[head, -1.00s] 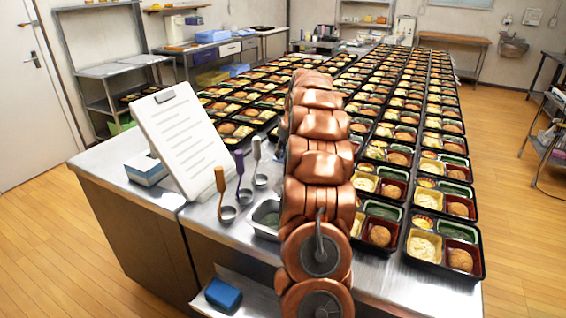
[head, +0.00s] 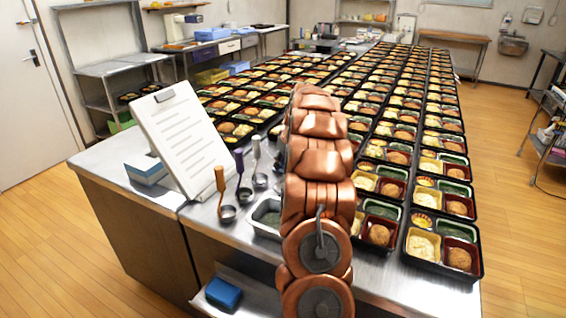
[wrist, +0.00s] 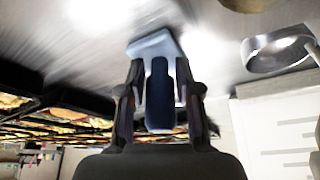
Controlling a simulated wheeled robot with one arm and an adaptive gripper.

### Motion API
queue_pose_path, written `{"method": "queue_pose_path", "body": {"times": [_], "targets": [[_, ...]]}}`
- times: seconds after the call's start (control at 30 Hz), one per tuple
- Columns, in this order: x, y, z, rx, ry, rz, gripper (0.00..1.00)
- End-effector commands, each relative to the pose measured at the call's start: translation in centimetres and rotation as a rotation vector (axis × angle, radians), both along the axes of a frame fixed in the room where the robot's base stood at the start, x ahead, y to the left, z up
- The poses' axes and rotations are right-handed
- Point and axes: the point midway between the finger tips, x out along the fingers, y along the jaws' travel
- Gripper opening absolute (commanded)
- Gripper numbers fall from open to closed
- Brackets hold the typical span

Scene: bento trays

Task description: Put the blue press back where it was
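The blue press shows in the wrist view, with a dark blue handle (wrist: 160,92) and a flat pale blue plate (wrist: 154,43) at its end. My gripper (wrist: 160,75) has one finger on each side of the handle and is closed on it. The plate lies beyond the fingertips, over the steel counter (wrist: 85,40). I cannot tell whether it touches the counter. In the head view my copper arm hides the gripper and the press.
Scoops with orange (head: 220,180), purple (head: 239,165) and white handles stand left of my arm, near a propped clipboard (head: 178,140). A metal pan (head: 264,214) is beside my arm. Rows of bento trays (head: 440,267) fill the right. A blue block (head: 223,293) lies on a lower shelf.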

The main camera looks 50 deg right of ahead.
Motion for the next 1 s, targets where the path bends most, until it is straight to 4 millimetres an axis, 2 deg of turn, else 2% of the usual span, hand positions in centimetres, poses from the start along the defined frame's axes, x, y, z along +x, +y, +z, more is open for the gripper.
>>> {"method": "queue_pose_path", "body": {"times": [0.03, 0.13, 0.4, 0.57, 1.0], "targets": [[0.0, 0.0, 0.0, 0.000, 0.000, 0.000, 0.42], [0.0, 0.0, 0.0, 0.000, 0.000, 0.000, 0.52], [0.0, 0.0, 0.1, 0.000, 0.000, 0.000, 0.52], [-0.2, 0.0, 0.8, -0.001, -0.002, 0.000, 0.52], [-3.1, 0.5, 8.2, -0.004, -0.004, 0.000, 0.52]]}}
